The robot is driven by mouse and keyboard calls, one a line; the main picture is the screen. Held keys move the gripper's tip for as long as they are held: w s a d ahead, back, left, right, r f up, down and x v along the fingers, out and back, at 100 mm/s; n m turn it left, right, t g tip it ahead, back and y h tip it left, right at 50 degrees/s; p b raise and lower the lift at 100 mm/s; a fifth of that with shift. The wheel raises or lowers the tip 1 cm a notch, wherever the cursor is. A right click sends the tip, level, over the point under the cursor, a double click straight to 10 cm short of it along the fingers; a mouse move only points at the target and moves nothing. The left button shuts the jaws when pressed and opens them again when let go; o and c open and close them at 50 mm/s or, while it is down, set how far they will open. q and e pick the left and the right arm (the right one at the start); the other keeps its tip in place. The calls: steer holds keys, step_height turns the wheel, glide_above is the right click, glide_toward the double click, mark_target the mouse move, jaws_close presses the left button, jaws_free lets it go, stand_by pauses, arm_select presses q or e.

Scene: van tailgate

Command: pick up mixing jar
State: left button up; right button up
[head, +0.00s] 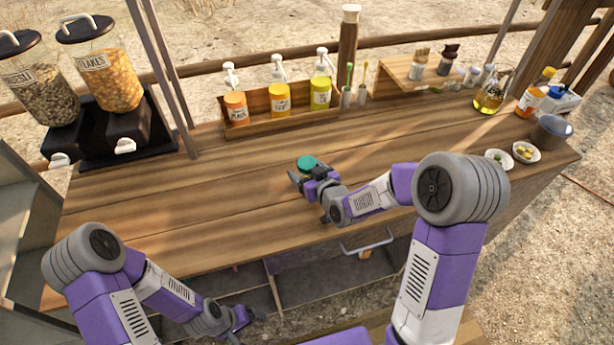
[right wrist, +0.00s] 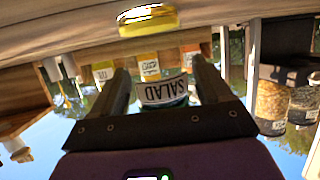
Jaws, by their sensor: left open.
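The jar with the green lid (head: 306,162) stands on the wooden counter near its middle; I take it to be the mixing jar. In the right wrist view, which is upside down, its SALAD label (right wrist: 163,90) shows between the two fingers. Yellow contents (right wrist: 148,20) seem to show at its base through clear glass. My right gripper (head: 300,180) is at the jar, a finger on either side, and hides most of it in the head view. Whether the fingers press on it is unclear. My left gripper (head: 248,320) is open and empty, low before the counter.
A wooden rack with pump bottles (head: 280,100) stands behind the jar. Cereal dispensers (head: 105,75) are at the back left. An oil bottle (head: 490,95), an orange bottle (head: 535,95) and small bowls (head: 525,153) are at the right. The counter's left half (head: 170,205) is clear.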

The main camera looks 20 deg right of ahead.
steer(key=c, duration=0.9)
step_height(320, 180, up, 12)
steer(key=p, duration=0.4)
steer(key=shift+r, duration=0.25)
